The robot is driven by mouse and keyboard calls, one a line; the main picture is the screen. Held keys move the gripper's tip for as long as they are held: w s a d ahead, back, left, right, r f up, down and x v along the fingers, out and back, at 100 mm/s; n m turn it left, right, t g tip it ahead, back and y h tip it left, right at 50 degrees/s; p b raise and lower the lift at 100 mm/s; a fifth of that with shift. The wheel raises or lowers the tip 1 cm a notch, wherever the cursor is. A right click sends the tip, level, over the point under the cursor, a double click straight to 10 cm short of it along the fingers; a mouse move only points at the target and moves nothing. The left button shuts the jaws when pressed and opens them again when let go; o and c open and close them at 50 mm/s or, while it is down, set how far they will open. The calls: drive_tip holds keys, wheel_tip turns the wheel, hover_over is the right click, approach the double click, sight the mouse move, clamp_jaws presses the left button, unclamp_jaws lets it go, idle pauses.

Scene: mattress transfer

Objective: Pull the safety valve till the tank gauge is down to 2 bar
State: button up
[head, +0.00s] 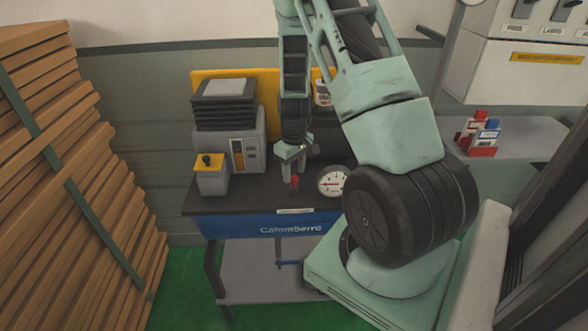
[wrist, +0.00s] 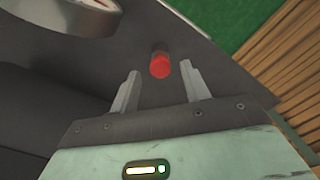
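The safety valve's red knob (head: 295,182) stands at the front of the bench unit. In the wrist view the red knob (wrist: 160,65) lies between the fingertips, with a gap on each side. My gripper (head: 290,172) is open and empty above the knob, pointing down. The round white gauge (head: 331,182) is just right of the knob. Its red needle shows, but the scale is too small to read. Part of its rim (wrist: 75,30) shows at the top left of the wrist view. The dark tank (head: 328,143) is partly hidden behind my arm.
A grey machine with a black ribbed top (head: 225,115) and a small yellow-topped box (head: 209,172) stand left of the knob. Stacked wooden planks (head: 65,150) fill the left side. Red and blue containers (head: 484,135) stand on a grey shelf at right, below a white control cabinet (head: 525,70).

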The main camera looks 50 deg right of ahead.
sight(294, 177)
drive_tip(key=shift+r, duration=0.1)
wheel_tip(294, 177, up, 17)
drive_tip(key=b, duration=0.2)
idle(0.3)
drive_tip(key=shift+r, duration=0.1)
idle(0.3)
drive_tip(key=s+a+r+n+y, duration=0.1)
drive_tip(key=a+n, duration=0.3)
drive_tip(key=a, duration=2.2)
drive_tip(key=s+a+n, duration=0.4)
drive_tip(key=s+a, duration=1)
drive_tip(key=s, duration=0.2)
drive_tip(key=shift+a+f+n, duration=0.15)
drive_tip(key=shift+a+n, duration=0.15)
drive_tip(key=shift+n, duration=0.1)
